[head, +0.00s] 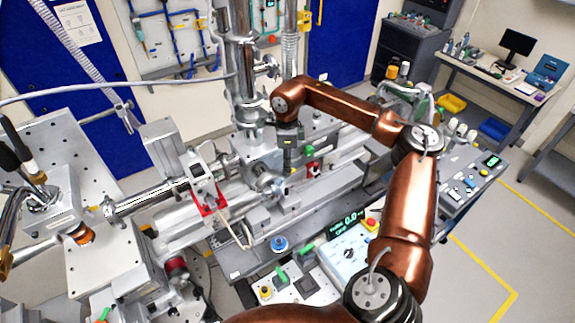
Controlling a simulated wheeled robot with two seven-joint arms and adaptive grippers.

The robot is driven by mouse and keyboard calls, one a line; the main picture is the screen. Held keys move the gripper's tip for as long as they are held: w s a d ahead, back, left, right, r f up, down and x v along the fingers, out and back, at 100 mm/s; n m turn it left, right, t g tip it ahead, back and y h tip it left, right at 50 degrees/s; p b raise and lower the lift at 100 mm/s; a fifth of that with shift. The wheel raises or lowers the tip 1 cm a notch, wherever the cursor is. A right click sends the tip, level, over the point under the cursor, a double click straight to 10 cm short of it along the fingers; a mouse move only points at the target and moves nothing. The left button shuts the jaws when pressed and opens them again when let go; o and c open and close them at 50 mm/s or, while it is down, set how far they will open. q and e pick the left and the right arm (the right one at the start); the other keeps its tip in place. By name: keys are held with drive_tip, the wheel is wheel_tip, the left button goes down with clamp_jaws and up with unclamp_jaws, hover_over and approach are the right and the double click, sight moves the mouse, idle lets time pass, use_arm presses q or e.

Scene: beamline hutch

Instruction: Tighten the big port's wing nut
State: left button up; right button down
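My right arm comes in from the lower right, bends at the upper right and reaches back to the middle. Its wrist points down, with my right gripper (289,156) below it over the steel beamline assembly. The fingers are small and dark there, and I cannot tell whether they are open or touching anything. A round metal port (264,182) on the chamber block is just left of and below the gripper. I cannot make out a wing nut clearly. My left gripper is not clearly in view.
A control box (345,255) with a green-lit display stands at the front, beside my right arm. A blue knob (279,243) is on the bench front. A vertical steel column (243,75) rises behind the port. A bench with a monitor (517,43) is far right.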

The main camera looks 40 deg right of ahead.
drive_tip(key=shift+w+r, duration=0.1)
drive_tip(key=shift+r, duration=0.05)
idle(0.3)
drive_tip(key=c, duration=2.6)
unclamp_jaws()
drive_tip(key=shift+c, duration=0.2)
drive_tip(key=shift+o, duration=0.8)
wheel_tip(320, 180, up, 12)
